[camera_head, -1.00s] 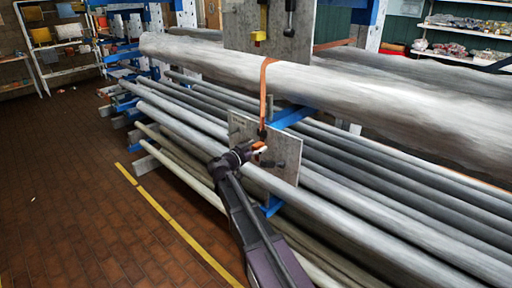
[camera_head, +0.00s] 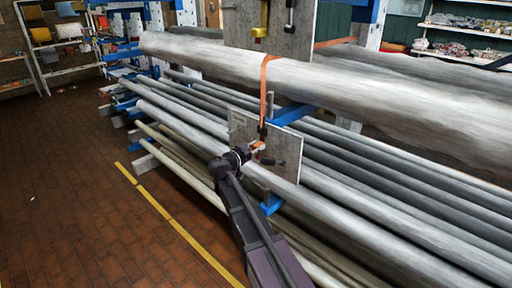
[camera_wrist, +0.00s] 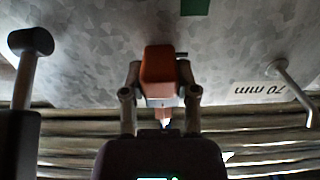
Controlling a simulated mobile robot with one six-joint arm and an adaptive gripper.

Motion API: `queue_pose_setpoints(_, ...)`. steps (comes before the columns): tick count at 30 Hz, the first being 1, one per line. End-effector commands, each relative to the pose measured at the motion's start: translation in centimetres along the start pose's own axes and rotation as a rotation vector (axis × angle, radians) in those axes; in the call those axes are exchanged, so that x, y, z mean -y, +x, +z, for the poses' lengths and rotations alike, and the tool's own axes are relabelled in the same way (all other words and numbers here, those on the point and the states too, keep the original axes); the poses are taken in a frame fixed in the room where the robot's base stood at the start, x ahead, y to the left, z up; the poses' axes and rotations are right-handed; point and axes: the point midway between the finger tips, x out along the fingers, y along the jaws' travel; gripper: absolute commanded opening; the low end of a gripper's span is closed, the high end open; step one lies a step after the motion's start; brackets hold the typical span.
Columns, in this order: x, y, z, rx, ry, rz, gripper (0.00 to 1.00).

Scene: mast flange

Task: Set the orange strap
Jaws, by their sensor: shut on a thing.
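The orange strap (camera_head: 264,88) hangs from over the large grey mast (camera_head: 340,85) in the head view, down in front of the lower grey plate (camera_head: 287,150). My gripper (camera_head: 254,147) is at the front of this plate, below the strap's lower end. In the wrist view, my gripper (camera_wrist: 164,100) is shut on an orange block (camera_wrist: 158,72), with one finger on each side. Whether this block is part of the strap is hard to tell. The upper plate (camera_head: 290,40) carries a yellow piece (camera_head: 260,32) and a dark handle.
Long pipes (camera_head: 350,205) fill the rack. The brick floor (camera_head: 90,220) at left is clear.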

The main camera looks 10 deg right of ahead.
Motion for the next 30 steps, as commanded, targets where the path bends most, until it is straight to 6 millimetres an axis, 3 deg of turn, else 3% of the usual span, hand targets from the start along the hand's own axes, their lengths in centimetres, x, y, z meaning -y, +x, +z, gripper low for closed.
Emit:
queue_pose_setpoints(1, -0.2, 0.1, 0.9, 0.0, 0.0, 0.004, 0.0)
queue_pose_setpoints(13, -0.2, 0.1, 4.2, 0.001, 0.0, 0.006, 0.0)
queue_pose_setpoints(27, -0.2, 0.0, 4.5, 0.001, 0.0, 0.006, 0.0)
queue_pose_setpoints(28, -0.2, 0.0, 4.5, 0.001, 0.0, 0.006, 0.45)
queue_pose_setpoints(30, -0.2, 0.0, 4.5, 0.001, 0.0, 0.006, 0.66)
